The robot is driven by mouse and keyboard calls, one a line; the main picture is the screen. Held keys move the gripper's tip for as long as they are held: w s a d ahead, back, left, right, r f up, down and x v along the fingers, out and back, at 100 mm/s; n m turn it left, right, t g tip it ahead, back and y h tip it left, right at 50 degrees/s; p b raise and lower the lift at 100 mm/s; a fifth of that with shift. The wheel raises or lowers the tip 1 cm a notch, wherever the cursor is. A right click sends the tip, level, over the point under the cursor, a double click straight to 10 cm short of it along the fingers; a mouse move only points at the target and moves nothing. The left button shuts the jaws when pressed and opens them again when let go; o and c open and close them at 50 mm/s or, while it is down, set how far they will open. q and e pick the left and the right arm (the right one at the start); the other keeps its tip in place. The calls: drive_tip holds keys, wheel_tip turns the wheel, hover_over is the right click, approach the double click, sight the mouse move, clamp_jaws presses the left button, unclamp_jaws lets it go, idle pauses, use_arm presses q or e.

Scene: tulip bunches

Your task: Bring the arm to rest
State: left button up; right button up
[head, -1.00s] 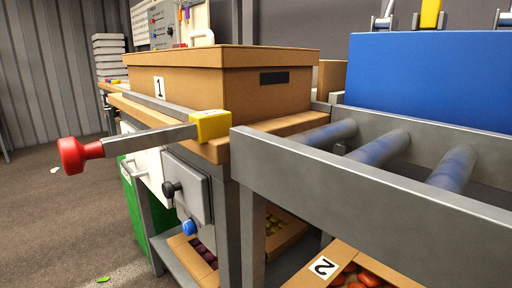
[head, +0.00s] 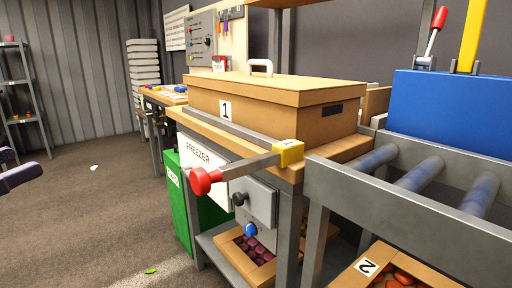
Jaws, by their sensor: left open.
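My left gripper (head: 22,167) shows at the left edge of the head view, partly cut off by the frame. Its dark purple-grey fingers stand apart, with nothing seen between them. It is over the open floor, well to the left of the bench and of the red-knobbed lever (head: 203,182), and touches nothing that I can see. The rest of this arm is out of the picture. My right gripper is not in view.
A closed cardboard box marked 1 (head: 270,98) sits on the wooden bench. A roller conveyor (head: 410,198) with a blue block (head: 450,110) is at right. A green bin (head: 200,205) stands under the bench. A grey shelf (head: 20,85) is far left.

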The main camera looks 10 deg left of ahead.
use_arm(q)
wheel_tip(320, 180, up, 5)
drive_tip(key=n+y+p, duration=0.3)
drive_tip(key=y+p, duration=0.2)
drive_tip(key=p, duration=0.1)
drive_tip(key=s+d+r+m+g+p, duration=0.1)
drive_tip(key=s+d+r+g+p, duration=0.3)
drive_tip(key=s+d+g+p, duration=0.55)
drive_tip(key=s+d+r+g+p, duration=0.5)
drive_tip(key=d+p, duration=0.3)
drive_tip(key=p, duration=0.4)
wheel_tip(320, 180, up, 34)
drive_tip(key=p, duration=3.5)
drive_tip(key=shift+s+a+f+h, duration=0.15)
drive_tip(key=shift+s+a+h, duration=0.15)
drive_tip(key=shift+s+a, duration=0.15)
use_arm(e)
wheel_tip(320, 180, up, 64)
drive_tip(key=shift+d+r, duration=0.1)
